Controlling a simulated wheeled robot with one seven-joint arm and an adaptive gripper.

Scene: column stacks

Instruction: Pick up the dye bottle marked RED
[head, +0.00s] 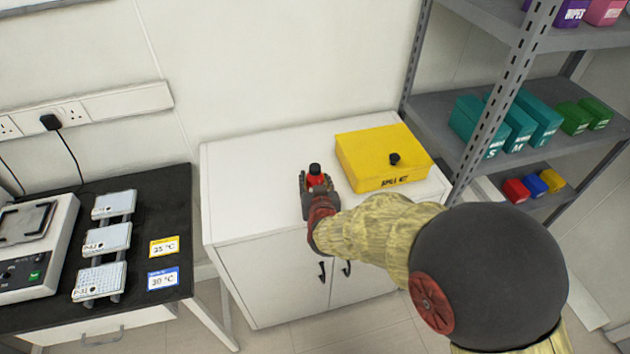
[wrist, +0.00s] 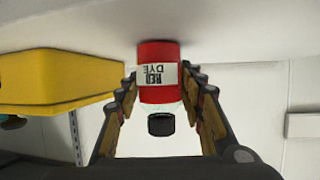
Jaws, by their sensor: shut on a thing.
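The red dye bottle (head: 315,177) has a black cap and stands on the white cabinet top (head: 240,165), left of a yellow box. In the wrist view the bottle (wrist: 158,60) appears upside down, with a white label reading RED DYE and its base at or close to the white surface. My gripper (head: 316,184) is around the bottle. In the wrist view its fingers (wrist: 160,90) are on both sides of the bottle, shut on it. I cannot tell whether the base touches the cabinet top.
The yellow spill kit box (head: 375,155) sits close to the right of the bottle; it also shows in the wrist view (wrist: 50,80). A metal shelf (head: 440,110) with boxes stands at the right. A black-topped bench (head: 165,210) stands at the left. The cabinet top's left part is clear.

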